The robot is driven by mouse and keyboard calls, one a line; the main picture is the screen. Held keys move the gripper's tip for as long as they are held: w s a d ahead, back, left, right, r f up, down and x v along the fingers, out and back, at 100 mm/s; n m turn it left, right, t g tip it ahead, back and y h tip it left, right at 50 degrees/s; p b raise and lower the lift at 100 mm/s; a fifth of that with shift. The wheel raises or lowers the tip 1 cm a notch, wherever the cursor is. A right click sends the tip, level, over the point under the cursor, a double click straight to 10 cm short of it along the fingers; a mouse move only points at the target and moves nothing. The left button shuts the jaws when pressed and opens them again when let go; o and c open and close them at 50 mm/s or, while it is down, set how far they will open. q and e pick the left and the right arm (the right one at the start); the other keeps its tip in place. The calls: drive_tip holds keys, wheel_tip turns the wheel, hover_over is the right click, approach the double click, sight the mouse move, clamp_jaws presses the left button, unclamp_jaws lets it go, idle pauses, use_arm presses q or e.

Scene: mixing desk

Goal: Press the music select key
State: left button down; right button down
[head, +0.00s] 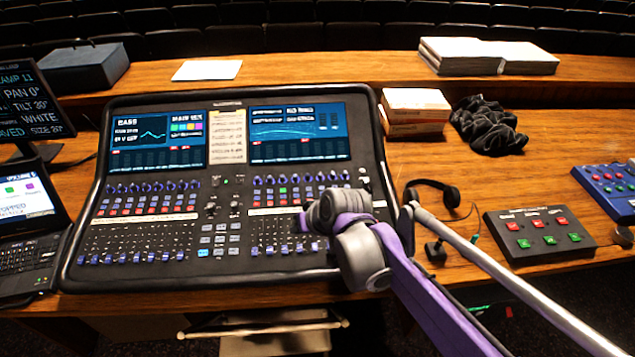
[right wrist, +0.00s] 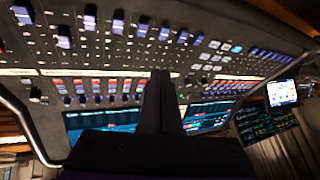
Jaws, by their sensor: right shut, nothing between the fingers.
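The mixing desk (head: 160,238) is a black console with two screens, rows of small coloured keys, blue knobs and faders. A row of red and white keys (head: 140,211) runs under the left screen, and a similar row lies under the right screen. The labels are too small to tell which is the music select key. My right gripper (head: 312,219) is over the right part of the desk, its arm reaching in from the lower right. In the right wrist view its shut, empty fingers (right wrist: 160,80) are over the key rows (right wrist: 100,84). Contact cannot be told. My left gripper is not in view.
A black box with red and green buttons (head: 541,233), a headset (head: 440,190) and a blue button panel (head: 608,188) lie right of the desk. White boxes (head: 416,103) and a dark cloth (head: 488,126) are behind. A laptop (head: 30,235) and monitor (head: 30,105) stand left.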

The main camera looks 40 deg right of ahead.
drive_tip(key=w+d+r+m+t, duration=0.2)
drive_tip(key=w+d, duration=0.5)
drive_tip(key=d, duration=0.3)
drive_tip(key=r+m+t, duration=0.1)
drive_tip(key=m, duration=0.1)
hover_over(334, 187)
drive_tip(key=s, duration=0.3)
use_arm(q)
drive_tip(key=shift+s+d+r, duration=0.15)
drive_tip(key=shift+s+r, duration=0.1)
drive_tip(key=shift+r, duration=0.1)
use_arm(e)
drive_tip(key=shift+w+a, duration=0.2)
drive_tip(key=shift+a, duration=0.1)
drive_tip(key=shift+f, duration=0.15)
